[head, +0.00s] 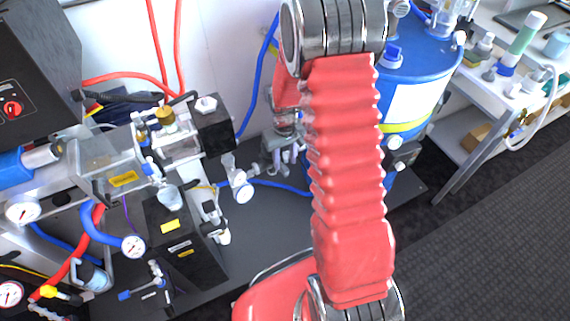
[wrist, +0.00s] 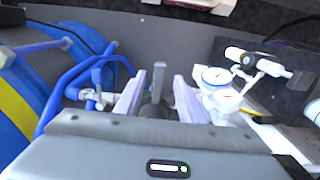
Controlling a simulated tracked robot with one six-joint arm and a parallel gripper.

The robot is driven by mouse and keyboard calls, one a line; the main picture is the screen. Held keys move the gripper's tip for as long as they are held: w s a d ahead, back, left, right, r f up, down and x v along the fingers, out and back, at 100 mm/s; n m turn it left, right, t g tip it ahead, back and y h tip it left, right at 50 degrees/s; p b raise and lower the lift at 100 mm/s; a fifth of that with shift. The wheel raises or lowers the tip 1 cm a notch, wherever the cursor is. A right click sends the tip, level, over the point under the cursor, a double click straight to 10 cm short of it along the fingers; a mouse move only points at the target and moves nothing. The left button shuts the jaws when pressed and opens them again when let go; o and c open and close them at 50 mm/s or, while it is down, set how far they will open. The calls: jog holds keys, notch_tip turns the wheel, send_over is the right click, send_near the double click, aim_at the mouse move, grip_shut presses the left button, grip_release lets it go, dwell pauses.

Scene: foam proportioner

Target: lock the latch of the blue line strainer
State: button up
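In the wrist view my gripper (wrist: 158,90) is open, with one pale finger on each side of an upright dark grey lever (wrist: 158,80). The lever looks like the strainer's latch. Gaps show between it and both fingers. The body of the strainer below is hidden by the gripper housing. In the head view my gripper (head: 284,158) is low behind my red arm, among grey fittings at the blue hose (head: 270,184). The strainer cannot be made out clearly there.
A blue drum (head: 425,62) stands right of my arm and shows at left in the wrist view (wrist: 22,95). Gauges (wrist: 217,77) and a valve are close to the right finger. Blue pipes (wrist: 85,65) are close to the left finger. Dark grey floor is open at far right.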

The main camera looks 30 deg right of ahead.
aim_at(285, 169)
notch_tip(285, 169, up, 10)
jog(key=shift+f, duration=0.15)
dwell(0.3)
dwell(0.4)
jog(key=s+a+r+t, duration=0.2)
jog(key=s+a+r, duration=0.4)
jog(key=s+r, duration=0.4)
jog(key=s+a+r+t, duration=0.3)
jog(key=s+a+r, duration=0.3)
jog(key=s+r, duration=0.4)
notch_tip(285, 169, up, 3)
jog(key=shift+a+f+t, duration=0.1)
jog(key=shift+a+t, duration=0.05)
jog(key=shift+t, duration=0.15)
jog(key=shift+c, duration=0.5)
jog(key=shift+s, duration=0.1)
